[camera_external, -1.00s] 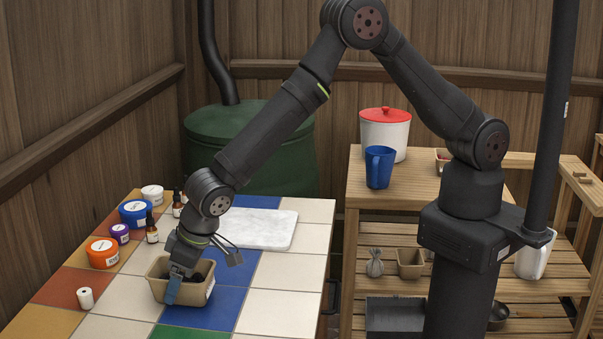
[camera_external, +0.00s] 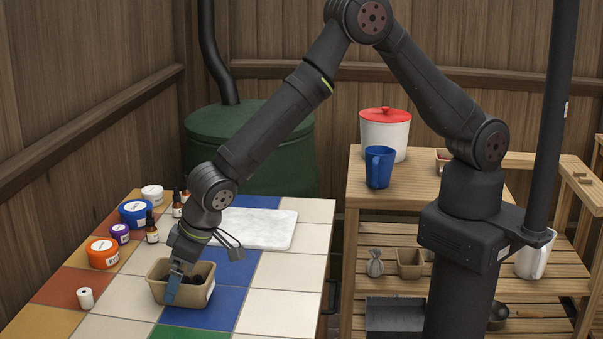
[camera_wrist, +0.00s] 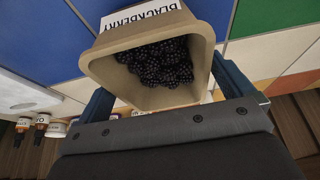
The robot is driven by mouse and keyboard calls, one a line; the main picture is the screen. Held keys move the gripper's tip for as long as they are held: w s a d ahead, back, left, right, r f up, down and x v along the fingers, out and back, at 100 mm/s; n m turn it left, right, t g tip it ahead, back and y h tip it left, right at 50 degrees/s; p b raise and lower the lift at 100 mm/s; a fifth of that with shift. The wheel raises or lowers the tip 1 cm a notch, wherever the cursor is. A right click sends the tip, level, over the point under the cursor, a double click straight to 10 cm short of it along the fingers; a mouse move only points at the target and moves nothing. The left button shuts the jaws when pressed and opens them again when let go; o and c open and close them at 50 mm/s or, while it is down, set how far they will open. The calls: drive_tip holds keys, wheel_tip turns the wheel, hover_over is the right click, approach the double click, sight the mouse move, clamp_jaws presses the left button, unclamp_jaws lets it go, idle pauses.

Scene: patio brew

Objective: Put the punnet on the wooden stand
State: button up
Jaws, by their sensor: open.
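The punnet (camera_external: 190,294) is a tan tub of dark berries on the tiled table. In the wrist view the punnet (camera_wrist: 205,50) carries a white label reading BLACKBERRY. My gripper (camera_external: 178,286) is open at the punnet's near left end. In the wrist view my gripper (camera_wrist: 166,92) has one blue finger on each side of the tub, with its near part between them; whether they touch it I cannot tell. The likely wooden stand (camera_external: 350,195) is the slatted unit on the right, partly hidden by my arm.
A blue mug (camera_external: 379,167) and a red-lidded white pot (camera_external: 384,134) stand on the stand's top. Another tan punnet (camera_external: 410,263) sits on its lower shelf. A marble board (camera_external: 258,229) lies behind the berries. Jars, including an orange one (camera_external: 102,253), line the table's left side.

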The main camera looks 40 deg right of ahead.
drive_tip(key=shift+o, duration=0.2)
drive_tip(key=v, duration=1)
drive_tip(key=shift+r, duration=0.3)
drive_tip(key=shift+s+d, duration=0.1)
drive_tip(key=s+v, duration=0.1)
drive_tip(key=v, duration=0.6)
drive_tip(key=x, duration=1.1)
drive_tip(key=w+x, duration=0.1)
drive_tip(key=x, duration=0.4)
drive_tip(key=shift+w, duration=0.15)
drive_tip(key=shift+w+a+f, duration=0.15)
drive_tip(key=shift+a+f, duration=0.1)
drive_tip(key=shift+f, duration=0.2)
drive_tip(key=shift+f, duration=0.25)
drive_tip(key=shift+c, duration=0.2)
